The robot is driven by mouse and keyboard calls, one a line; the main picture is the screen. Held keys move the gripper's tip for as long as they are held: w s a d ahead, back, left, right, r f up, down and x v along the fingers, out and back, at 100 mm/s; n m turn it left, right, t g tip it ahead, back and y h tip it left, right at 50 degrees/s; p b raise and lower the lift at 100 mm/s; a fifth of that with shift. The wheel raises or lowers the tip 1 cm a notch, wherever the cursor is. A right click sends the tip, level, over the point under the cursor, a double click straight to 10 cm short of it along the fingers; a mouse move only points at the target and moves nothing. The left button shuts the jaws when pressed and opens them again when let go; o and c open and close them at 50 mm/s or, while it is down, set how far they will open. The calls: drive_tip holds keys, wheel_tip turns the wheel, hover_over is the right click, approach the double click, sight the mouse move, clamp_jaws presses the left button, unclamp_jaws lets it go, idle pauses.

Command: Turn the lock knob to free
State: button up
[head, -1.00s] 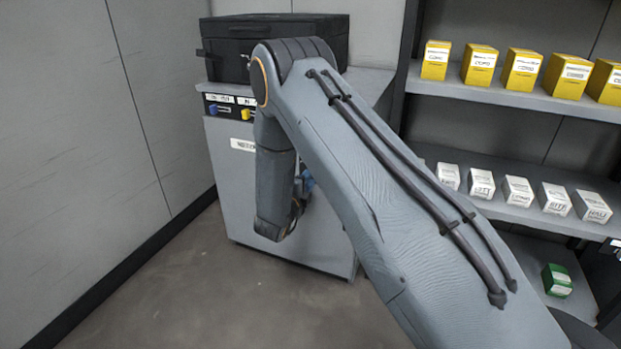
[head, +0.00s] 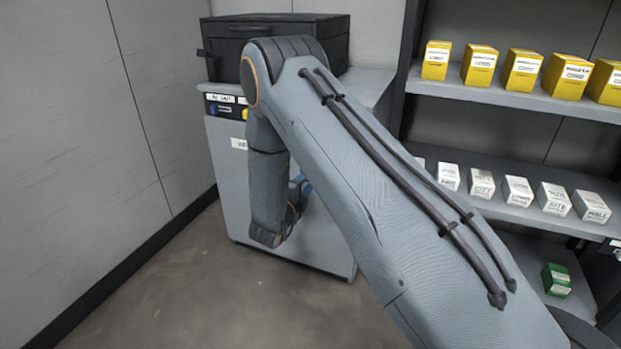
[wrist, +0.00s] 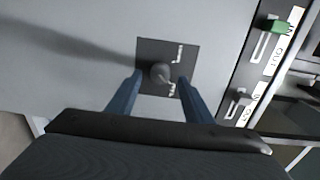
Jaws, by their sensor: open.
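The lock knob (wrist: 160,73) is a small dark grey knob on a dark square plate (wrist: 150,50) with white marks, set in a light grey cabinet face. My gripper (wrist: 159,80) is open in the wrist view, with one blue finger on each side of the knob. Whether the fingers touch the knob cannot be told. In the head view my arm hides the knob and its plate, and only a bit of blue of my gripper shows beside the wrist, in front of the grey cabinet (head: 310,240).
In the wrist view, a green slider (wrist: 274,25) and a grey slider (wrist: 241,97) sit on a dark labelled panel at the right. A black case (head: 225,45) stands on the cabinet. Shelves at the right hold yellow boxes (head: 480,65) and white boxes (head: 518,190).

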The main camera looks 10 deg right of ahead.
drive_tip(key=shift+p+v, duration=0.35)
drive_tip(key=shift+v, duration=2.3)
